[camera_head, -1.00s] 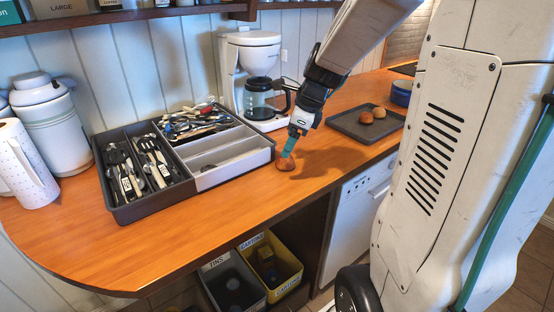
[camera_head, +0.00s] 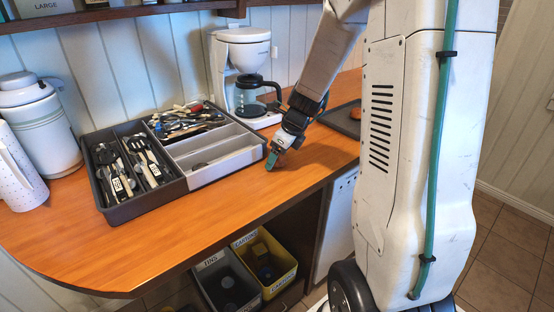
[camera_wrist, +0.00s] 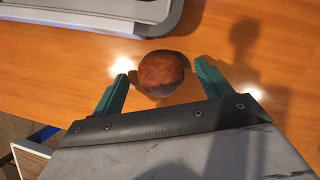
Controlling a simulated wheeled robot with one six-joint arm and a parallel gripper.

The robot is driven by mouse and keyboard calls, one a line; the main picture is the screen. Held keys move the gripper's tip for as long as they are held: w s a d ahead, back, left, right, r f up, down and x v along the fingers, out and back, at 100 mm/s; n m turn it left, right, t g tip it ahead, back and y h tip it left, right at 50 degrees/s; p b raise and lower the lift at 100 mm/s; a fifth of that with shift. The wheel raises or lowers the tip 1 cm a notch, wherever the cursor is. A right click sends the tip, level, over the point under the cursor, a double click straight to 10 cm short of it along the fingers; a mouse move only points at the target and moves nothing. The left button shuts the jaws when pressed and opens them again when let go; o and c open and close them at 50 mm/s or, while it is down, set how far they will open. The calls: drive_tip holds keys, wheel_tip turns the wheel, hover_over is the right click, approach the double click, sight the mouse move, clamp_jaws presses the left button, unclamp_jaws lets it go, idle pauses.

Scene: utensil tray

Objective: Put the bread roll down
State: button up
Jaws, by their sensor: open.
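The brown, round bread roll (camera_wrist: 161,72) rests on the wooden counter in the wrist view. It lies between and slightly beyond my two teal fingertips, with a gap on each side. My gripper (camera_head: 272,160) is open, low over the counter, right of the utensil tray. It also shows at the bottom of the wrist view (camera_wrist: 161,80). In the head view I cannot make out the roll; the gripper seems to hide it.
The dark utensil tray (camera_head: 121,214) with cutlery and a pale insert stands to the left. A coffee maker (camera_head: 243,48) stands behind. A dark tray (camera_head: 340,122) with a roll (camera_head: 355,113) is partly hidden by my body. The counter's front left is clear.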

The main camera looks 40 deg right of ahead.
drive_tip(key=c, duration=1.1)
drive_tip(key=shift+r, duration=0.1)
